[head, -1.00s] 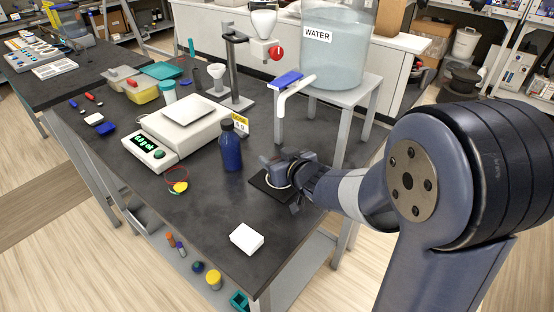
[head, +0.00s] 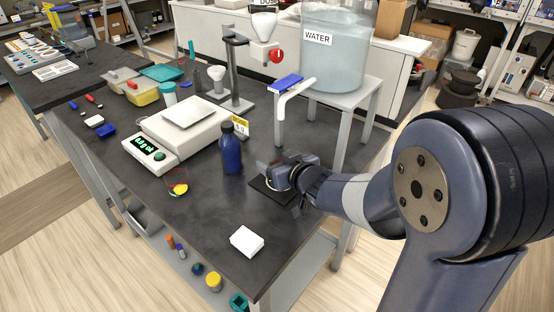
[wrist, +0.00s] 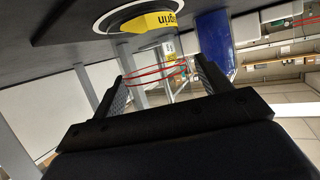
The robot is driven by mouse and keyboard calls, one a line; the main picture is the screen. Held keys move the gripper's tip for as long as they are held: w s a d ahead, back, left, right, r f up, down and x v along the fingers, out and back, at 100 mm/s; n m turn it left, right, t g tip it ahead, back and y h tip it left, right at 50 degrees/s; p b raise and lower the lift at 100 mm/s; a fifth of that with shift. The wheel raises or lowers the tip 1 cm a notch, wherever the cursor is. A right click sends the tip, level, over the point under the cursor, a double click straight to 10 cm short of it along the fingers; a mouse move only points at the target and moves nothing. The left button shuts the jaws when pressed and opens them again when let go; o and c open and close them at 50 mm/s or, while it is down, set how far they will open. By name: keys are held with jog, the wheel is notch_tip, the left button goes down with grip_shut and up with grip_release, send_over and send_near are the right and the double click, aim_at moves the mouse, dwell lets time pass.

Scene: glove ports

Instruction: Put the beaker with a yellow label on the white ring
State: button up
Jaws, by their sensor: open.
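The beaker is clear, with a thin red rim (wrist: 155,74) and a yellow label (wrist: 155,22) in the wrist view, which looks upside down. It appears to stand on the white ring (wrist: 103,23), on a black mat (wrist: 60,22). The mat also shows in the head view (head: 262,188). My gripper (wrist: 162,78) is open, with one finger on each side of the beaker's rim. I cannot tell whether a finger touches the glass. In the head view my gripper (head: 278,173) hides most of the beaker.
A dark blue bottle (head: 232,152) stands left of the mat, with a balance (head: 186,128) beyond it. A white block (head: 246,241) lies near the front edge. A stand with a water tank (head: 340,60) is behind. A red loop with yellow (head: 179,188) sits farther left.

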jog(key=p+v, duration=0.2)
jog(key=v, duration=0.9)
